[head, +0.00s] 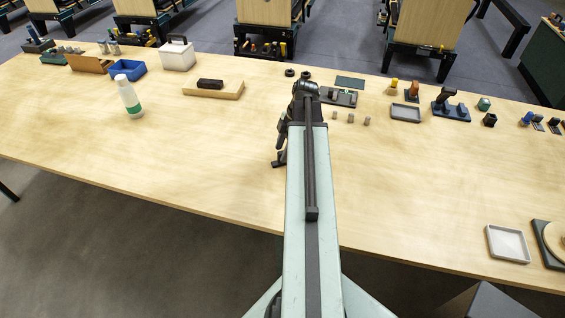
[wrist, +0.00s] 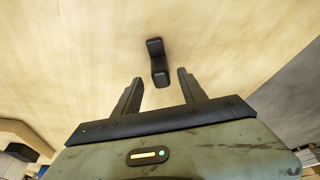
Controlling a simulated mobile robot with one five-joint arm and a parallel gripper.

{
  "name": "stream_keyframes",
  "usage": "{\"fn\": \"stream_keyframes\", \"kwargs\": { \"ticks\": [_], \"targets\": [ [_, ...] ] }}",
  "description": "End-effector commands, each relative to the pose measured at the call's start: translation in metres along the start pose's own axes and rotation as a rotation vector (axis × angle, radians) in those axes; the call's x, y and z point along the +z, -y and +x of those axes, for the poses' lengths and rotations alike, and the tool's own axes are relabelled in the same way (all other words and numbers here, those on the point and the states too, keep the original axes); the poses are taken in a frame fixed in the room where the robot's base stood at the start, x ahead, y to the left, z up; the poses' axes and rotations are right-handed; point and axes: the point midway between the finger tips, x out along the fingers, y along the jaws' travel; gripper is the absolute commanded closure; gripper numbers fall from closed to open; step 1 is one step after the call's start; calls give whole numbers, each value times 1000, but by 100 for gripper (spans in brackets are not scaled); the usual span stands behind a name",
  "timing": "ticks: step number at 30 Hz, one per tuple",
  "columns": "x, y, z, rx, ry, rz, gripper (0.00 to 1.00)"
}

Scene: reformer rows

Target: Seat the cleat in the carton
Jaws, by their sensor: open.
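The cleat (wrist: 157,62), a small black piece with a raised block at each end, lies on the bare wooden table. My gripper (wrist: 160,78) is open, with one finger on each side of the cleat's near end. The fingers do not touch it in the wrist view; my height above it is hard to judge. In the head view my gripper (head: 282,147) is a dark shape left of my arm, and I cannot clearly separate the cleat from it. A brown cardboard-coloured holder (head: 90,64) at the back left may be the carton; its inside is mostly hidden.
A white bottle (head: 129,97), blue bin (head: 127,70), white box (head: 177,56) and wooden board (head: 213,91) with a black block stand to the left. The front middle table is clear.

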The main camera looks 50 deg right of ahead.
Motion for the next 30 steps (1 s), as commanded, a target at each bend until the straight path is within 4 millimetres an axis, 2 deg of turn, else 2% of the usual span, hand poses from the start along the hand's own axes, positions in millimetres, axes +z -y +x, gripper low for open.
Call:
{"fn": "stream_keyframes", "kwargs": {
  "ticks": [2, 7, 8, 19, 29, 30],
  "targets": [
    [0, 0, -2, 0, 0, 0, 51],
    [-1, 0, -2, 0, 0, 0, 95],
    [-1, 0, -2, 0, 0, 0, 100],
    [-2, 0, -6, 0, 0, -1, 100],
    [-14, 0, -43, 0, 0, -1, 100],
    [-10, -9, -40, 0, 0, -1, 100]
  ]
}}
